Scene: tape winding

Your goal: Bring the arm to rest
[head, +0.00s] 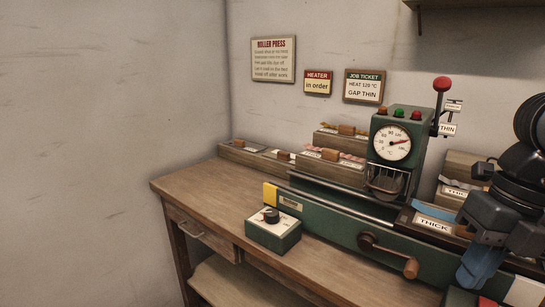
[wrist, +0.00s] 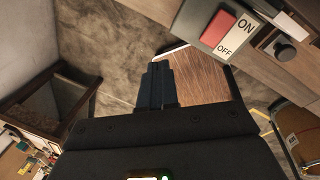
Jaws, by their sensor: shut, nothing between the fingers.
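My gripper (head: 467,279) hangs at the right of the head view, fingers pointing down in front of the green roller press (head: 340,232). In the wrist view its two dark fingers (wrist: 158,70) are together with nothing between them. They point toward the floor, left of the red ON/OFF switch (wrist: 219,28). Part of the press and the boards behind it are hidden by my arm in the head view.
The press has a dial gauge (head: 390,142), a red-knobbed lever (head: 441,86) and a wooden-handled crank (head: 410,267). A control box with a black knob (head: 271,215) stands on the wooden bench (head: 185,187). The bench's left end is clear.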

